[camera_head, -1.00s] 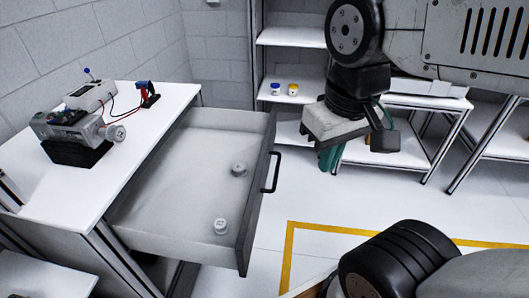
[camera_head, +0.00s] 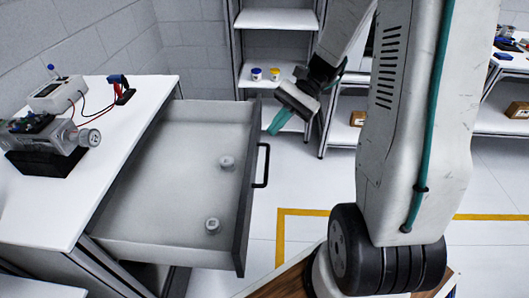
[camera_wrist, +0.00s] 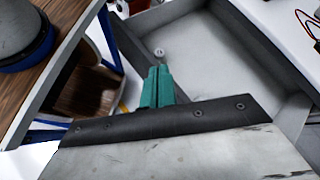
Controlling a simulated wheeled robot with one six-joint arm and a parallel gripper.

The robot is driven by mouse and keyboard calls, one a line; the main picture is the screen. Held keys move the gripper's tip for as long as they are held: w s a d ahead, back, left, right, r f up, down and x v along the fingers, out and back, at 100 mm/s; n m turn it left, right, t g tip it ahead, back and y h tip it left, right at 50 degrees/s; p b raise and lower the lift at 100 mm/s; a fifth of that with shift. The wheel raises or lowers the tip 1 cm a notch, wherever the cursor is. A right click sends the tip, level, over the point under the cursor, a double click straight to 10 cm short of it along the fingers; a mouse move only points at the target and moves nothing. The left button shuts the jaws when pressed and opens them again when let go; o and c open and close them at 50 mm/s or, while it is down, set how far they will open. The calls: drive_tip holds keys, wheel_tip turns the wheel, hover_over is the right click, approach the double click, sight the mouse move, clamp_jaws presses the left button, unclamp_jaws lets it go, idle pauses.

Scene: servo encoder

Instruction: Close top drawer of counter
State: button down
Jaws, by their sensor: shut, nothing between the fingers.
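The counter (camera_head: 60,200) stands at the left in the head view. Its top drawer (camera_head: 165,185) is pulled far out to the right, with a dark front panel and a black handle (camera_head: 263,166). Two small whitish round parts, one (camera_head: 227,162) behind the other (camera_head: 212,225), lie inside. My gripper (camera_head: 277,124) has teal fingers, is shut and empty, and hangs beyond the front panel near its far end, apart from the handle. In the wrist view my shut gripper (camera_wrist: 158,80) points toward the drawer's inside (camera_wrist: 220,45); the handle cannot be made out there.
A servo device (camera_head: 50,140), a meter (camera_head: 57,95) and a red-and-blue tool (camera_head: 119,86) stand on the countertop. A shelf (camera_head: 275,72) with two small cups stands behind. Open floor with a yellow line (camera_head: 305,212) lies right of the drawer.

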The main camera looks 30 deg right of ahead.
drive_tip(key=w+d+f+m+t+y, duration=0.4)
drive_tip(key=d+f+m, duration=0.25)
drive_tip(key=f, duration=0.25)
drive_tip(key=m+t, duration=0.7)
drive_tip(key=t, duration=0.1)
approach(268, 153)
drive_tip(key=w+d+f, duration=0.1)
drive_tip(key=d+f, duration=0.2)
drive_tip(key=shift+h, duration=0.3)
drive_tip(key=x, duration=1.2)
drive_tip(key=shift+w+d+r, duration=0.1)
drive_tip(key=shift+w+d, duration=0.05)
drive_tip(key=shift+w, duration=0.05)
drive_tip(key=shift+w+a, duration=0.25)
drive_tip(key=shift+a, duration=0.1)
